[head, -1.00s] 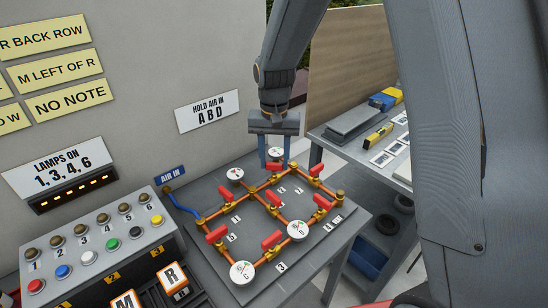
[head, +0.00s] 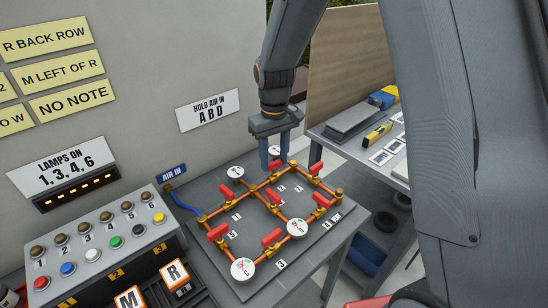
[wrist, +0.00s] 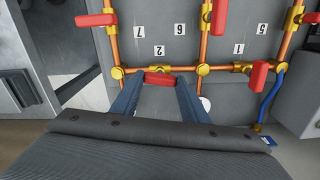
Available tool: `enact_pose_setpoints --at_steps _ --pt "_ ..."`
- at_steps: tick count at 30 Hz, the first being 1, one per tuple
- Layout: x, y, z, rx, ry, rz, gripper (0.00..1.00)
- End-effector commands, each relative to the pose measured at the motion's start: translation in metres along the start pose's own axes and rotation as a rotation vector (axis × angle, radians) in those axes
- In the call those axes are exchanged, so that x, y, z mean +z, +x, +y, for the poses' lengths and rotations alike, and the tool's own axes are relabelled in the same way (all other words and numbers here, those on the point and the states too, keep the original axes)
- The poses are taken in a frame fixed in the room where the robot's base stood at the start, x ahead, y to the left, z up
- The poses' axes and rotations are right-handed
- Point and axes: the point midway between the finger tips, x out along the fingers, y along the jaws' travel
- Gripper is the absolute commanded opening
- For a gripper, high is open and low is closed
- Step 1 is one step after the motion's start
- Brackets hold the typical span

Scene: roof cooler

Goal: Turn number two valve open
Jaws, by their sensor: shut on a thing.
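The valve board (head: 205,180) carries copper pipes with yellow fittings and several red-handled valves. In the wrist view, the number 2 plate (wrist: 159,50) appears upside down just beyond the number two valve's red handle (wrist: 160,80). That handle lies along the line of its pipe. My gripper (wrist: 159,82) has one finger at each end of the handle and is shut on it. In the head view, my gripper (head: 276,165) reaches down at the back of the board, and its fingers hide most of this valve.
Other red handles (head: 271,239) and round gauges (head: 297,228) stand close around on the board. A blue air hose (head: 182,207) enters at left. The button box (head: 100,235) is at front left. A side bench (head: 360,145) with tools stands to the right.

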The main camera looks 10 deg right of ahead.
Motion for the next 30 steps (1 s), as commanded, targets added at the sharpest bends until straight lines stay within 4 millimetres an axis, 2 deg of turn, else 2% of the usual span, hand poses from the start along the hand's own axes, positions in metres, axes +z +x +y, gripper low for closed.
enact_pose_setpoints --at_steps 13,14,17,26,30 --pt "-0.001 -0.002 0.000 0.000 -0.009 0.003 0.18" --pt "-0.001 -0.002 0.000 0.000 -0.009 0.003 0.44" --pt "-0.001 -0.001 0.000 0.000 -0.009 0.003 0.59" --pt "-0.001 -0.002 0.000 0.000 -0.008 0.002 0.59" --pt "-0.002 -0.012 0.000 0.001 -0.008 0.005 0.59"
